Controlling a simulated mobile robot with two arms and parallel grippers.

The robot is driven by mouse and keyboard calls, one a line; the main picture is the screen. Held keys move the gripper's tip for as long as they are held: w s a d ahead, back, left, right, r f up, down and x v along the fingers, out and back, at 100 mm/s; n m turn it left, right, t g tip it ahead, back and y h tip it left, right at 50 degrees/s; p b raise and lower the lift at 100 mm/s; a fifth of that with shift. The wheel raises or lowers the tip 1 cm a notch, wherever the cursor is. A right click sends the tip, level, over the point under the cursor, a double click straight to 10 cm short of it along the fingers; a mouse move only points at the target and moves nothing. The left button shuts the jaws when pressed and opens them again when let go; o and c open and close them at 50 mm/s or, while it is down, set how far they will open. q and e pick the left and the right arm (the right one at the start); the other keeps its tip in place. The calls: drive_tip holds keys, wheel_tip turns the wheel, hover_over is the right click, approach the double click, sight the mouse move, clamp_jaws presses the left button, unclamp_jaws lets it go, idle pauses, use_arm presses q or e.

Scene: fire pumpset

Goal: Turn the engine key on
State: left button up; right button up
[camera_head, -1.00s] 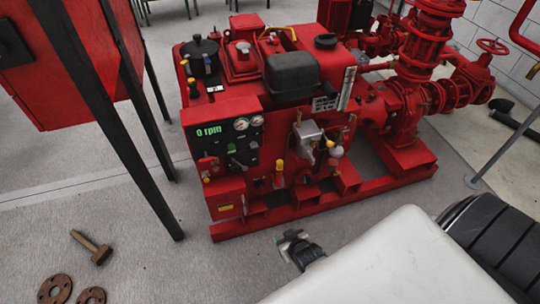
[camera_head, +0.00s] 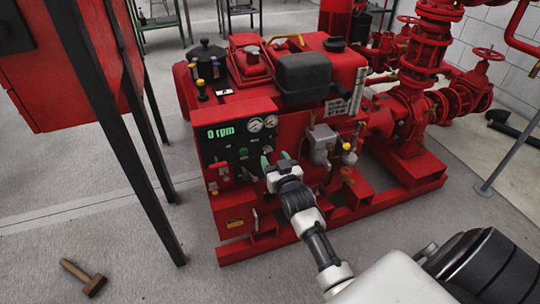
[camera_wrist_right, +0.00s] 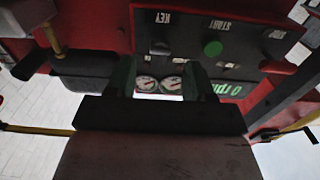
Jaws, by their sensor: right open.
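The black control panel (camera_head: 228,147) on the red engine shows a green "0 rpm" readout, two gauges and a green button (camera_head: 243,152). In the right wrist view the panel is upside down. The key switch (camera_wrist_right: 160,47) is a small knob under the word KEY, beside the green button (camera_wrist_right: 212,48) marked START. My right gripper (camera_head: 275,163) is open and empty, just in front of the panel's right side. In the wrist view its fingers (camera_wrist_right: 161,80) frame the gauges, with the key switch beyond them. In the head view I cannot make out the key. My left gripper is not in view.
A red cabinet on black legs (camera_head: 120,130) stands at the left. A hammer (camera_head: 83,277) lies on the floor at the lower left. Red pump pipes (camera_head: 420,90) rise at the right. Grey floor in front of the engine is free.

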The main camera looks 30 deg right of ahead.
sight(269, 151)
drive_tip(key=x, duration=0.4)
drive_tip(key=shift+b, duration=0.35)
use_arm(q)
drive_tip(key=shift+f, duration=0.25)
use_arm(e)
drive_tip(key=c, duration=0.9)
